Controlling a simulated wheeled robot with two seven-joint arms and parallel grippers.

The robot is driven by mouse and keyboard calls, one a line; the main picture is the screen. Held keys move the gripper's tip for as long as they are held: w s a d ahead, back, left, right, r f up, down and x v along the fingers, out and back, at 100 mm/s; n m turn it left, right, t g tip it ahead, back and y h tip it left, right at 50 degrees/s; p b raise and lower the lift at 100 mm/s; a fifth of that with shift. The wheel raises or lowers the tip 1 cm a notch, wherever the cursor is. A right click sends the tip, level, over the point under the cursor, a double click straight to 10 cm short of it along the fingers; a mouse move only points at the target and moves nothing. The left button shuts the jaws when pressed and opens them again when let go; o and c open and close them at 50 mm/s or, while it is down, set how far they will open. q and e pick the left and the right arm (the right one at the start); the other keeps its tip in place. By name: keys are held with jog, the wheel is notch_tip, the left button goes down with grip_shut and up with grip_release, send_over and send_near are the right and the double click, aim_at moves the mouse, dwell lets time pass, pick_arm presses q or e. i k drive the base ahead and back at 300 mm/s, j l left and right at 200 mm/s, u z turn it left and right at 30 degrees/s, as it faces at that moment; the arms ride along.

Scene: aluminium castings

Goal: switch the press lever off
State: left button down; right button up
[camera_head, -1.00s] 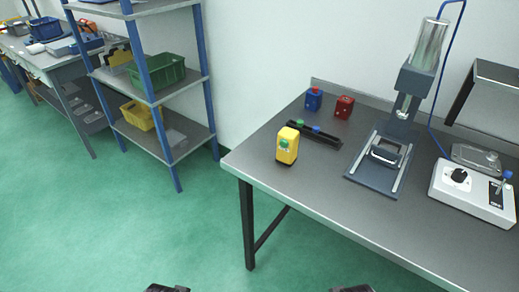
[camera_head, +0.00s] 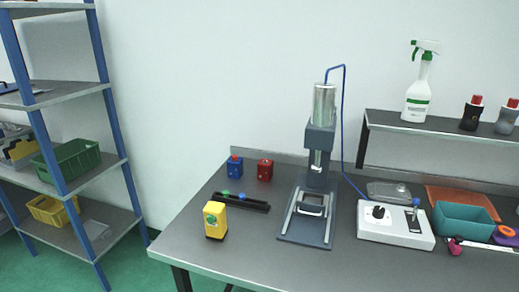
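The press (camera_head: 318,180) stands on the grey workbench (camera_head: 270,255), with a clear cylinder on top and a blue hose running down to the right. A white control box (camera_head: 396,232) sits to the right of the press. It has a black round knob (camera_head: 378,212) and a small lever with a blue tip (camera_head: 416,203) on a dark plate. The lever looks about upright; I cannot tell its setting. Neither gripper shows in the head view now.
A yellow box with a green button (camera_head: 215,220), a dark bar (camera_head: 241,202), a blue block (camera_head: 235,167) and a red block (camera_head: 265,170) are left of the press. A teal bin (camera_head: 463,222) is at the right. A shelf (camera_head: 440,125) holds a spray bottle (camera_head: 418,85). Blue-post shelving (camera_head: 115,150) stands left.

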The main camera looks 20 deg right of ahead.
aim_at(416, 202)
jog(key=z, duration=1.7)
